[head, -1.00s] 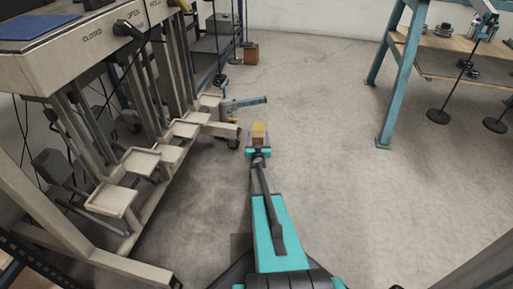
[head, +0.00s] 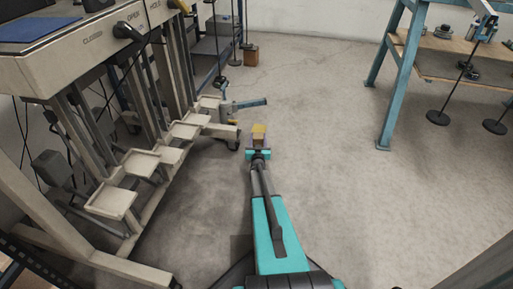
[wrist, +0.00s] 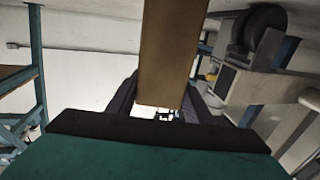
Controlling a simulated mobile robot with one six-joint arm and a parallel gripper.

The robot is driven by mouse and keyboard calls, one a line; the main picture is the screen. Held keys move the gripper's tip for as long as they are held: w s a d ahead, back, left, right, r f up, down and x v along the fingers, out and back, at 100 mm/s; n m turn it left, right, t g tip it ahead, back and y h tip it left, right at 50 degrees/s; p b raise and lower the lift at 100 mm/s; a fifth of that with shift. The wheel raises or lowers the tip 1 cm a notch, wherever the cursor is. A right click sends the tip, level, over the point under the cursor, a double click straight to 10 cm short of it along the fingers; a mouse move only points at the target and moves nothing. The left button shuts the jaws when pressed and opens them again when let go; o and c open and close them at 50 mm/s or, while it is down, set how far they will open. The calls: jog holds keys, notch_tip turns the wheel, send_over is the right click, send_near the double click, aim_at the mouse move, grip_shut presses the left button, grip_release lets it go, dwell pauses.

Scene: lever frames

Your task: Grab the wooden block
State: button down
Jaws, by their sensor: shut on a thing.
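The wooden block (head: 259,130) is light brown and stands at the tip of my arm in the head view, held above the floor. In the wrist view the block (wrist: 170,50) is a plain brown upright shape. My gripper (head: 258,153) is shut on it, with a dark finger on each side of it in the wrist view. The block hides part of what lies behind it there.
A beige frame (head: 165,155) with several trays and lever labels stands on the left. A brown box (head: 251,54) sits on the floor at the back. A blue-legged bench (head: 398,80) stands at the right. The middle floor is clear.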

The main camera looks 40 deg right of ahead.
jog(key=shift+r, duration=0.1)
jog(key=shift+r+p, duration=0.55)
jog(key=shift+r, duration=0.2)
jog(key=shift+s+a+r+p, duration=0.15)
jog(key=shift+s+r+p, duration=0.1)
jog(key=shift+r+p, duration=0.3)
jog(key=shift+s+a+r+p, duration=0.2)
jog(key=shift+r+p, duration=0.1)
jog(key=shift+r, duration=0.35)
jog(key=s+d+r+p+v, duration=0.1)
jog(key=p+v, duration=0.3)
jog(key=v, duration=1)
jog(key=shift+s+d, duration=0.35)
jog(key=shift+s, duration=0.4)
jog(key=shift+r, duration=0.15)
